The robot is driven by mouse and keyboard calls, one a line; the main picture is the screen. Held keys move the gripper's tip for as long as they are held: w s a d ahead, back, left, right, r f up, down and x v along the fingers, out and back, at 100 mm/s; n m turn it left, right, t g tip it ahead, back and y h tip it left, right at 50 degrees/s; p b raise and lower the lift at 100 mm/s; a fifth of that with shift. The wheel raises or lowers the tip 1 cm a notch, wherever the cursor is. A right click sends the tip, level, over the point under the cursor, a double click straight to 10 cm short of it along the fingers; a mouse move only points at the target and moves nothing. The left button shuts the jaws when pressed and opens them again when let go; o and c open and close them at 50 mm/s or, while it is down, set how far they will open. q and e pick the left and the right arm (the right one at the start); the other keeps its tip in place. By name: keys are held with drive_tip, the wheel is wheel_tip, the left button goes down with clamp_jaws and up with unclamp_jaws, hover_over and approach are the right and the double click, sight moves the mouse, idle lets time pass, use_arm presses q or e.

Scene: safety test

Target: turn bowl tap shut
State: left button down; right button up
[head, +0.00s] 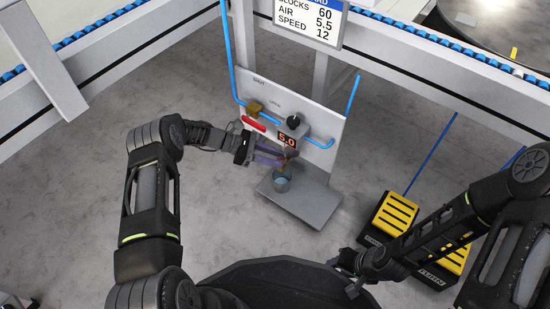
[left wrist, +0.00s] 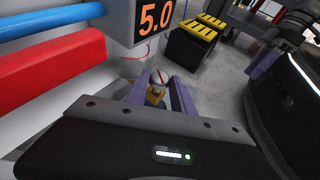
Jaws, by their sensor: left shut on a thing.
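The left gripper (head: 285,160) reaches in from the left, below the box showing 5.0 (head: 288,138). In the left wrist view, its purple fingers (left wrist: 158,92) are shut on a small pale round piece with a red line and brass-coloured parts, which looks like the bowl tap (left wrist: 156,77). The fingers hide much of the bowl and tap in the head view. A grey cup (head: 281,184) with bluish content stands just below the fingers. The right gripper (head: 352,284) is low in the head view, away from the panel; its jaws are unclear.
A red lever (head: 253,124) on a brass valve (head: 255,107) sits left of the box, close above my left gripper; it also shows in the left wrist view (left wrist: 50,65). A blue pipe (head: 228,60) runs along the panel.

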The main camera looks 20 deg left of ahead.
idle(0.4)
use_arm(q)
drive_tip(key=c, duration=1.1)
unclamp_jaws()
drive_tip(key=shift+r, duration=0.1)
